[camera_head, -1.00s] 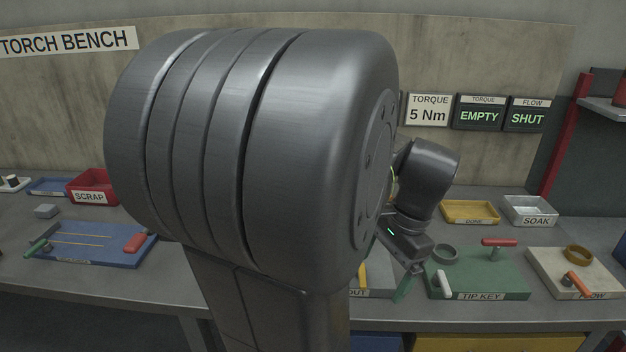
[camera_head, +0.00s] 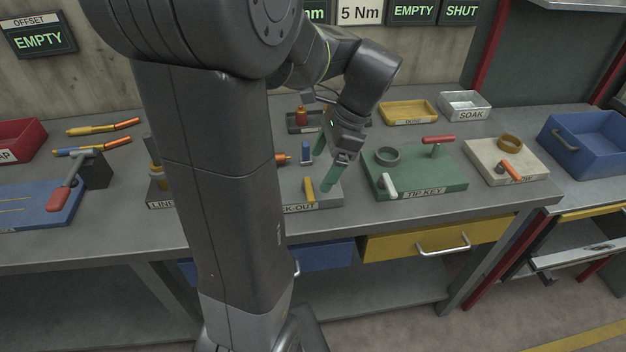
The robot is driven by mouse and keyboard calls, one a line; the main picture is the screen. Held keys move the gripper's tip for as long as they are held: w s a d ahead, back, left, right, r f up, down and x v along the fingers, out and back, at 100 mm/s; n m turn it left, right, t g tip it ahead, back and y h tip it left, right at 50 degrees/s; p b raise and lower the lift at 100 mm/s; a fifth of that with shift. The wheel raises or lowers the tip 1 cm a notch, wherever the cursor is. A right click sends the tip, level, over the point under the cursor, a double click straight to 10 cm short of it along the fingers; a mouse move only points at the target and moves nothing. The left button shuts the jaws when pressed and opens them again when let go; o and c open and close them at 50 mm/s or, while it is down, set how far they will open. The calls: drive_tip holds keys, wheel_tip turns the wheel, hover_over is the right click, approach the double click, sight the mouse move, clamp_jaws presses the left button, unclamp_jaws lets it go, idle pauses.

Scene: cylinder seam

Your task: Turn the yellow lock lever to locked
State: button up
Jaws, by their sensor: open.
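The yellow lock lever (camera_head: 309,189) stands on the grey lock-out board (camera_head: 330,198) on the bench, just right of my arm column. The left part of the board and its label are hidden behind my arm; only "K-OUT" shows. My gripper (camera_head: 323,171) points down over the right side of the board with its green fingers apart. It is open and holds nothing. The near finger is just right of the lever; I cannot tell whether they touch. A small blue upright piece (camera_head: 306,152) stands behind the lever.
The green tip key board (camera_head: 440,187) with red and white handles is close on the right. The cream flow board (camera_head: 485,168) is beyond it. A red-handled lever (camera_head: 62,197) is at left. A yellow tray (camera_head: 409,122) and the soak tray (camera_head: 464,117) stand behind.

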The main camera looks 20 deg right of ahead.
sight(310, 188)
drive_tip(key=x, duration=0.5)
drive_tip(key=shift+a+f, duration=0.1)
drive_tip(key=shift+f, duration=0.2)
drive_tip(key=c, duration=1)
